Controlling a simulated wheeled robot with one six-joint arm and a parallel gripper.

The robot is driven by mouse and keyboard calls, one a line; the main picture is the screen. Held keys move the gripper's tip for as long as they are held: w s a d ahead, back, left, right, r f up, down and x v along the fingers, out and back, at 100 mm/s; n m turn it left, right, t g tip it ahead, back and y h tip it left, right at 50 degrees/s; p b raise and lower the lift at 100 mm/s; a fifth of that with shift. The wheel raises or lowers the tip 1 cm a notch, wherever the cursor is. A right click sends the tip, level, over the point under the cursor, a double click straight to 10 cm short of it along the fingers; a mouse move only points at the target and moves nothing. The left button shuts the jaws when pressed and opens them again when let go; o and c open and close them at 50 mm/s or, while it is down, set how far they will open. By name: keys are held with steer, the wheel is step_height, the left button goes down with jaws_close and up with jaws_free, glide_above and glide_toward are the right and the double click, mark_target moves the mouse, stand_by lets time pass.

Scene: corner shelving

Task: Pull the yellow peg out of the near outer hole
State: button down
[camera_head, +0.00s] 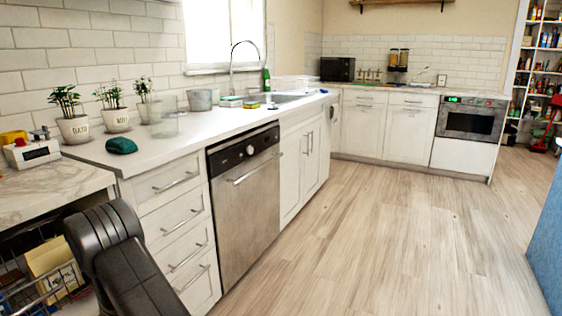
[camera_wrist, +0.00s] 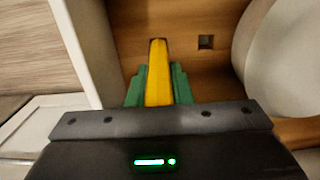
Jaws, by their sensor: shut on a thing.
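The yellow peg (camera_wrist: 158,72) shows in the wrist view, lying between the two green fingers of my gripper (camera_wrist: 159,70). My gripper is shut on it. The peg's far end reaches past the fingertips to a brown wooden surface (camera_wrist: 190,82). Whether that end still sits in a hole or is clear of it I cannot tell. An empty dark square hole (camera_wrist: 206,42) shows in the wood to the right of the peg. In the head view my gripper and the peg are not visible.
In the wrist view a pale rounded object (camera_wrist: 288,60) stands close on the right and a white panel edge (camera_wrist: 88,45) on the left. In the head view a white counter (camera_head: 150,165) holds potted plants (camera_head: 75,128). The wooden floor (camera_head: 350,235) is clear.

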steer(key=shift+s+a+r+p, duration=0.1)
steer(key=shift+r+p, duration=1.1)
steer(key=shift+r, duration=0.35)
